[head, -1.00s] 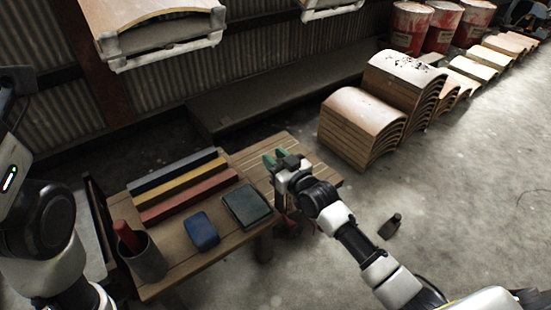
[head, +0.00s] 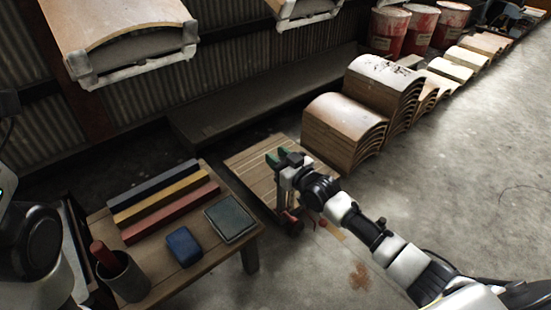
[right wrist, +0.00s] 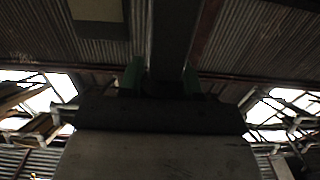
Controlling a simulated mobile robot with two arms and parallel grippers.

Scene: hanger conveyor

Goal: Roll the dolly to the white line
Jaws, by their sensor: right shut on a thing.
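The dolly (head: 252,168) is a low slatted wooden platform on the floor, just beyond the table. My right gripper (head: 284,158), with green fingertips, is over its near right part. In the right wrist view the green fingers (right wrist: 161,78) sit on either side of a dark upright bar (right wrist: 172,40) and are shut on it; it looks like the dolly's handle. My arm covers part of the dolly's right side and the floor there. My left arm shows at the left edge, but its gripper is out of view. I cannot make out a white line.
The wooden table (head: 190,262) holds coloured bars (head: 165,200), a blue case (head: 184,245), a grey pad (head: 230,218) and a cup (head: 122,275). Stacks of curved boards (head: 345,130) stand close beyond the dolly. Red drums (head: 388,32) stand behind. Floor at right is clear.

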